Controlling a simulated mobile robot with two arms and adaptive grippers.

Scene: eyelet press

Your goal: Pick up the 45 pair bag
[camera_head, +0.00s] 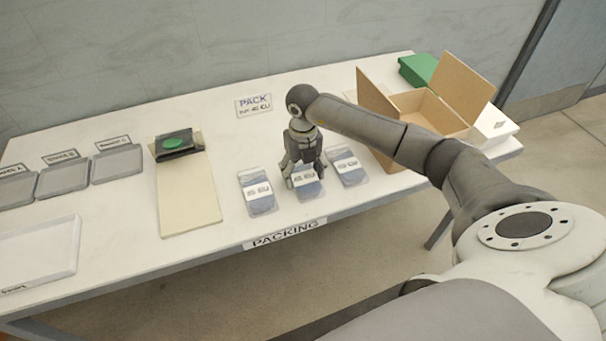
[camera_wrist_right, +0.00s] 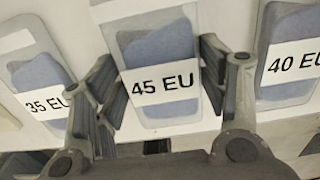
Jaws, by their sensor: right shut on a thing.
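The 45 pair bag (camera_head: 311,192) is the middle one of three clear bags near the table's front edge. In the right wrist view the bag (camera_wrist_right: 160,52) shows its white "45 EU" label and blue contents. My right gripper (camera_head: 304,174) points down over it, with one finger at each side of the bag, shut on it. The gripper covers part of the bag in the head view. I cannot tell whether the bag is clear of the table. My left gripper is not in view.
The 35 EU bag (camera_wrist_right: 42,73) and 40 EU bag (camera_wrist_right: 290,55) lie close on either side. An open cardboard box (camera_head: 428,108) stands at right. A press (camera_head: 176,144) on a beige board, grey trays (camera_head: 117,163) and a white tray (camera_head: 40,254) are at left.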

